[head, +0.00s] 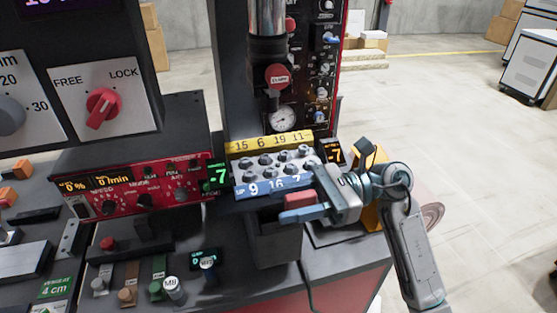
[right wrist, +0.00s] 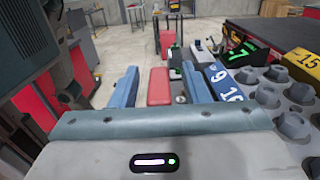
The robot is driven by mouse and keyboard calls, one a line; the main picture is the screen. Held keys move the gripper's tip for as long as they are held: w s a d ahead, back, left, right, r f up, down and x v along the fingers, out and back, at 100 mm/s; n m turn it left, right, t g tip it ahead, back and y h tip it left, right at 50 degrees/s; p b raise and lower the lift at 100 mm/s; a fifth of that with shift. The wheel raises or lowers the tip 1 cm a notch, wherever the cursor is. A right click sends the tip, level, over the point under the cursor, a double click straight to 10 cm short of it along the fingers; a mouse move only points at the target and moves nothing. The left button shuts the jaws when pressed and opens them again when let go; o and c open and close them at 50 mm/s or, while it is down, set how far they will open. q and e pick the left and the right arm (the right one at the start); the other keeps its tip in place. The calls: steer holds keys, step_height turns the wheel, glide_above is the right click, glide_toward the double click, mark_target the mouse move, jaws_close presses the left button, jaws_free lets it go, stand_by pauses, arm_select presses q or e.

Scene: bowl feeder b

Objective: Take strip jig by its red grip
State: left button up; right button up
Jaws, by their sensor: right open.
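A red grip (head: 297,200) shows at the right gripper, in front of a pale block with several bolt-like studs (head: 276,163). This block has a yellow number strip (head: 268,142) behind and a blue number strip (head: 268,186) in front. How the grip joins the rest of the strip jig is hidden. My right gripper (head: 288,207) is open, its blue fingers beside the grip. In the right wrist view the red grip (right wrist: 159,87) lies between the two fingers (right wrist: 159,90), with a gap visible on each side. My left gripper is not in view.
A dark open bin (head: 277,240) stands below the gripper. A red control panel (head: 135,190) and a green -7 display (head: 216,177) are to the left. A gauge (head: 283,119) and column stand behind. Open floor (head: 470,130) lies to the right.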

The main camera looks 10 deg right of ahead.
steer(key=shift+a, duration=0.1)
jaws_close()
steer(key=shift+r, duration=0.15)
stand_by(0.3)
